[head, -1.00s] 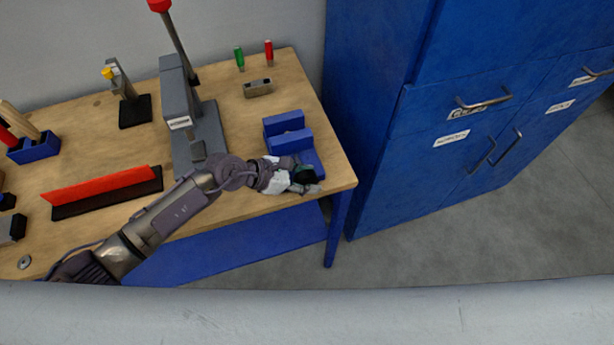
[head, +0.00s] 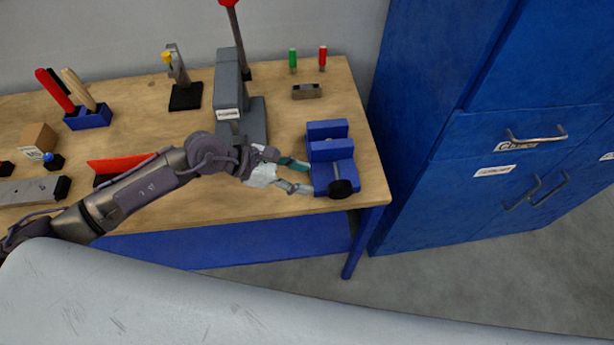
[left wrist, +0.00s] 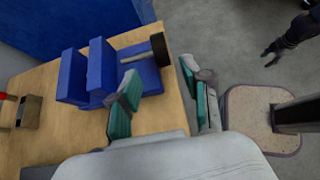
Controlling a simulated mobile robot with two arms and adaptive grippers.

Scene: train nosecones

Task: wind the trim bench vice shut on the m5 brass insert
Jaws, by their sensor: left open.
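The blue bench vice (head: 331,150) stands at the right front corner of the wooden bench, with its black round knob (head: 341,188) facing the front edge. The vice (left wrist: 100,72) and knob (left wrist: 159,49) also show in the left wrist view. A gap shows between its jaws, but I cannot make out the brass insert. My left gripper (head: 306,176) is open and empty, just left of the vice's front part and the knob; its green-padded fingers (left wrist: 165,88) are apart in the left wrist view. My right gripper (left wrist: 270,53) seems to be the dark shape at the upper right there, too unclear to read.
A grey press (head: 230,95) with a red-topped lever stands left of the vice. A small metal block (head: 306,91) and green (head: 293,60) and red (head: 323,57) pieces are behind it. A blue cabinet (head: 470,130) stands to the right. Floor is open in front.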

